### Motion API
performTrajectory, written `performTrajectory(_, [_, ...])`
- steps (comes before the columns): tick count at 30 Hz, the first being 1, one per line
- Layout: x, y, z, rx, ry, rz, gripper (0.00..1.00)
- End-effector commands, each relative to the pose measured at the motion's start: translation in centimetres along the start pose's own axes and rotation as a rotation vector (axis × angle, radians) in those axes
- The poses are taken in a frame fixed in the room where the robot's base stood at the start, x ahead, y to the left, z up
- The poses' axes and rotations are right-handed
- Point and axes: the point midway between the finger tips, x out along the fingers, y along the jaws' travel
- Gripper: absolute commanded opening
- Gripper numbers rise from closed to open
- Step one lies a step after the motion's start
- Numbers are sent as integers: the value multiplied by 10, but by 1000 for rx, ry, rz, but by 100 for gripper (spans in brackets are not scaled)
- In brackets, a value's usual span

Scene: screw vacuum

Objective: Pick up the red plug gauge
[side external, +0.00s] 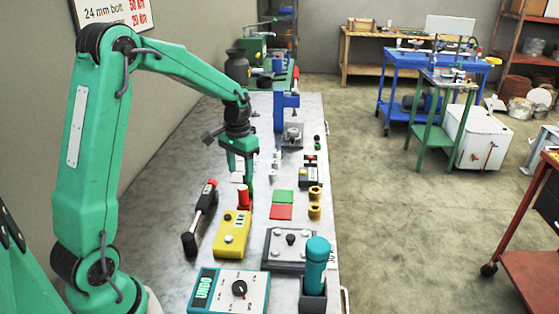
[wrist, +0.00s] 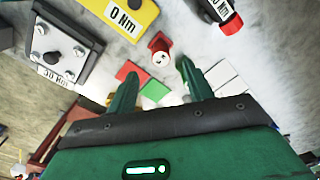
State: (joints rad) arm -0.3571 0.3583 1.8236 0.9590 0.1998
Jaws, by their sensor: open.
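The red plug gauge (side external: 243,197) stands on the grey metal bench beside the far end of the yellow torque box, close to my gripper's fingertips. In the wrist view it is a short red cylinder (wrist: 160,50) with a pale end towards the camera. My gripper (side external: 241,182) is green and points down over the bench. In the wrist view its two fingers (wrist: 158,67) are apart with nothing between them. The gauge shows just beyond the fingertips, roughly centred between them. Whether a finger touches it I cannot tell.
A yellow box (side external: 231,235) and a black-and-red torque tool (side external: 202,217) lie close by. A teal bottle (side external: 317,262) stands in front.

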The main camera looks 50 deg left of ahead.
Motion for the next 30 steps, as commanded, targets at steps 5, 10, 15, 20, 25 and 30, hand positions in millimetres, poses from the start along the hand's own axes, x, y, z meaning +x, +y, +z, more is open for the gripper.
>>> performTrajectory(5, [13,0,0,0,-4,1,51])
performTrajectory(10, [24,0,0,0,-2,0,51])
performTrajectory(15, [26,0,0,0,-1,0,51])
performTrajectory(20, [32,0,0,0,-2,0,51])
performTrajectory(25, [50,0,-2,0,-4,1,51])
performTrajectory(30, [69,0,-3,0,-4,1,51])
